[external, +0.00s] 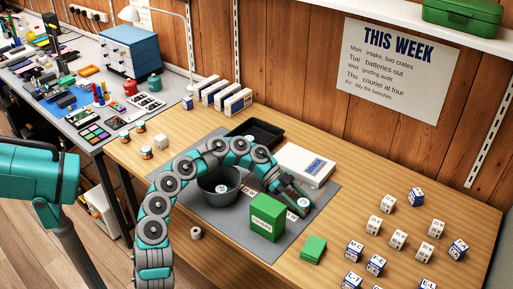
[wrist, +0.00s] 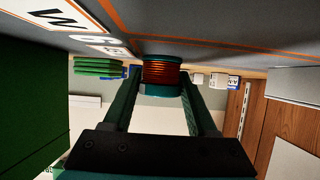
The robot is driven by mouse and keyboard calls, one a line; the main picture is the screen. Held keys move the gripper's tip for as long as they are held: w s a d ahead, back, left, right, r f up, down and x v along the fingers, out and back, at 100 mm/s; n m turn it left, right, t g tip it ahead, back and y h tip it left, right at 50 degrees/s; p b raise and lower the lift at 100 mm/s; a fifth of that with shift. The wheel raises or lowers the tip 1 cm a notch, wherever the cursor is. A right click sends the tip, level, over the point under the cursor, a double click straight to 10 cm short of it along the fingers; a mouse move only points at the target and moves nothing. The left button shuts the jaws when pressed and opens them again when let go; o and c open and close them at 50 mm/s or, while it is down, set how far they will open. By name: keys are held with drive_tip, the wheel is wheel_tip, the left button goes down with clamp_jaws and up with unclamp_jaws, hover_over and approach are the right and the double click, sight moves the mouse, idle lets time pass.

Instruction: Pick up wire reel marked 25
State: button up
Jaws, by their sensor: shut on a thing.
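My gripper (external: 299,199) is low over the right part of the grey mat (external: 243,241), its fingers pointing right. In the wrist view, which is upside down, the two fingers (wrist: 162,92) are closed on either side of a wire reel (wrist: 162,72) with teal flanges and copper-red wire. The reel's pale top label (external: 304,203) shows at the fingertips in the external view; its number is too small to read. The reel is at or very near the mat; I cannot tell whether it touches. Other small reels (external: 147,152) stand on the left part of the wooden table.
A green box (external: 267,218) stands close in front of my gripper, with green slabs (external: 313,249) to its right. A dark bowl (external: 218,194) is under my arm. A white box (external: 305,165) and black tray (external: 268,129) lie behind. Several marked cubes (external: 397,239) occupy the right side.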

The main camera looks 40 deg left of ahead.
drive_tip(key=c, duration=0.3)
